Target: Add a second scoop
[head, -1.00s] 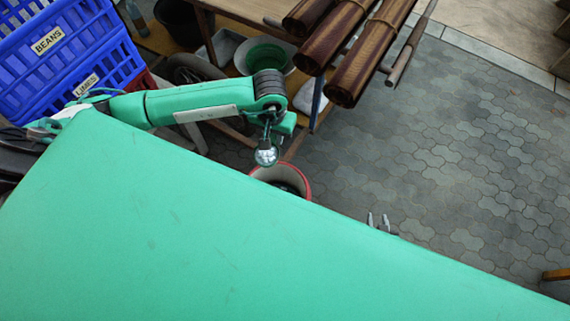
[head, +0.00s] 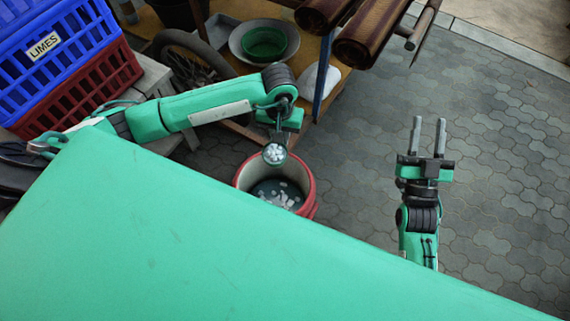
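A red bucket (head: 311,193) with a pale inner wall stands on the paving, partly hidden by my green body. Pale chips lie on dark contents in it. My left gripper (head: 277,128) is over the bucket's far side and seems shut on a small round scoop (head: 274,154), though its fingers are hard to make out. The scoop hangs at the bucket's far rim and shows whitish pieces in its bowl. Whether it touches the rim I cannot tell. My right gripper (head: 428,137) is open and empty, fingers pointing away, over the paving right of the bucket.
A green bowl (head: 264,42) sits in a grey pan (head: 235,44) on a wooden table behind. Brown rolls (head: 371,38) overhang at the top. Blue (head: 45,75) and red (head: 75,88) crates are at left. The paving (head: 500,150) at right is clear.

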